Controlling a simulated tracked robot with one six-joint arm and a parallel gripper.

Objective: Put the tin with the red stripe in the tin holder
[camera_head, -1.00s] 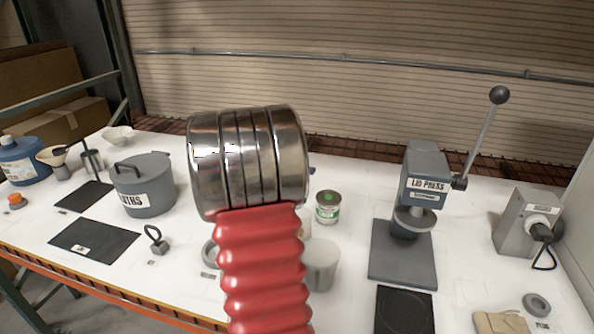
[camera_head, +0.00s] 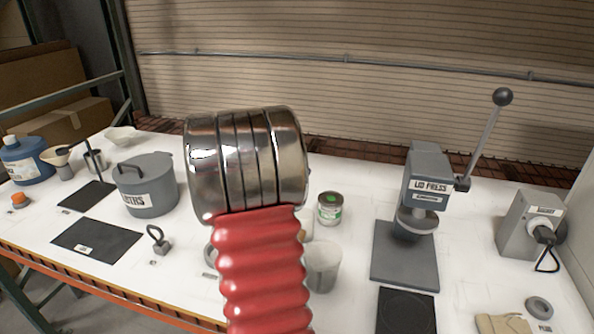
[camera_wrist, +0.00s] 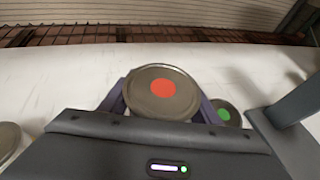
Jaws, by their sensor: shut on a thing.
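A tin with a red spot on its grey lid (camera_wrist: 163,100) is between the fingers of my gripper (camera_wrist: 165,98) in the wrist view. The gripper is shut on it, one finger on each side. Its side and any stripe are hidden in this view from above. In the head view my own arm hides the gripper and this tin. I cannot make out the tin holder for certain; a grey ring-like part (camera_head: 209,254) shows partly behind my arm.
A green-marked tin (camera_head: 330,208) stands right of my arm; it shows beside the right finger in the wrist view (camera_wrist: 225,113). A pale beaker (camera_head: 323,268) stands in front of it. The lid press (camera_head: 405,255) is farther right, the grey pot (camera_head: 147,185) left.

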